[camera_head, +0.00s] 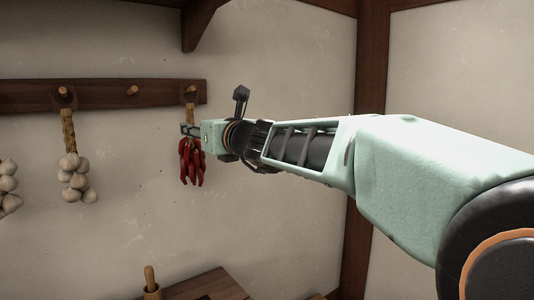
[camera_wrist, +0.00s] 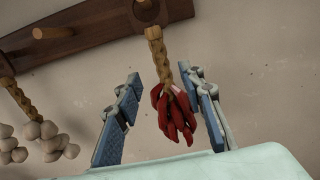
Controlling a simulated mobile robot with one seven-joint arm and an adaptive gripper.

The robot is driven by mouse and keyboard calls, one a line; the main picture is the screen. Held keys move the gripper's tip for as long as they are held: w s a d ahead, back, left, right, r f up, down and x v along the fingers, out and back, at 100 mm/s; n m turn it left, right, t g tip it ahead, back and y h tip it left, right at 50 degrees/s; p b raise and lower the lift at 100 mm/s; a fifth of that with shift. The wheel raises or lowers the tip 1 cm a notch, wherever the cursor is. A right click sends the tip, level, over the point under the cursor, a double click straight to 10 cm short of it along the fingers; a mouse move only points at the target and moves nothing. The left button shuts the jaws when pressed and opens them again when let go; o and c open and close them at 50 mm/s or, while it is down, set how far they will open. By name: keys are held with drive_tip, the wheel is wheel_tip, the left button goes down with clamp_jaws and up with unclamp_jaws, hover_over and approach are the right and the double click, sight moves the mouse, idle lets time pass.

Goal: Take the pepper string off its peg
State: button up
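The pepper string is a bunch of red peppers (camera_head: 191,162) on a braided tan cord, hanging from a peg (camera_head: 191,90) at the right end of the dark wooden rail. In the wrist view the red peppers (camera_wrist: 176,115) hang below their braided cord (camera_wrist: 160,60). My gripper (camera_head: 189,130) is at the top of the peppers in the head view. In the wrist view my gripper (camera_wrist: 165,112) has its blue-padded fingers wide apart, with the peppers between them. The right finger is close to the peppers; I cannot tell whether it touches. The left finger is clearly apart.
The rail (camera_head: 100,95) also has a bare peg (camera_head: 132,91) and a garlic string (camera_head: 75,175) to the left. More garlic (camera_head: 9,188) hangs at the far left edge. A dark post (camera_head: 368,80) stands right.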

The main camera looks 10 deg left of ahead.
sight(193, 138)
drive_tip(key=shift+f+p+x, duration=0.2)
drive_tip(key=shift+p+x, duration=0.6)
drive_tip(key=shift+x, duration=1.7)
drive_tip(key=shift+w+d, duration=0.1)
drive_tip(key=shift+c, duration=0.6)
clamp_jaws()
